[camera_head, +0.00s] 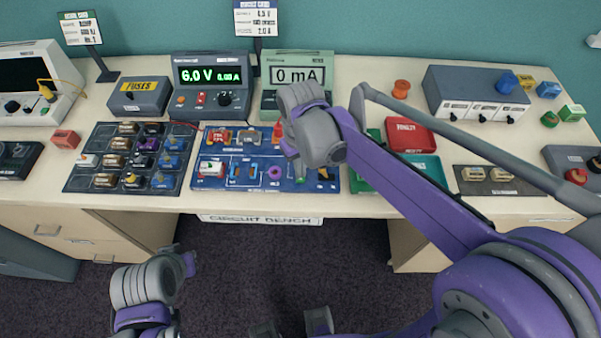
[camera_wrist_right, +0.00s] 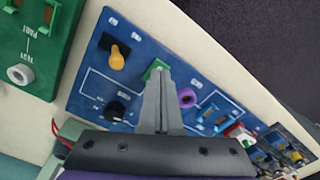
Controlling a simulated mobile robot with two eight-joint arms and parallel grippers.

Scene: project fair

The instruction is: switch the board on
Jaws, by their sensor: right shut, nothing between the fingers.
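The blue circuit board (camera_head: 236,183) lies on the bench and fills the middle of the right wrist view (camera_wrist_right: 75,100). Near its end sits an orange lever on a black base (camera_wrist_right: 117,60). A small green part (camera_wrist_right: 157,67) shows at the tips of my right gripper (camera_wrist_right: 158,74); whether they touch it I cannot tell. A black knob (camera_wrist_right: 115,110) and a purple ring (camera_wrist_right: 187,97) sit nearby on the board. My right gripper is shut and empty, pointing down over the board. My left arm hangs low in front of the bench; its fingers are unclear.
The power supply (camera_head: 209,85) reads 6.0 V and 0.00 A. The meter (camera_head: 297,75) reads 0 mA. A dark tray of parts (camera_head: 100,182) lies left of the board; red (camera_head: 408,134) and green trays lie right. The floor in front is clear.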

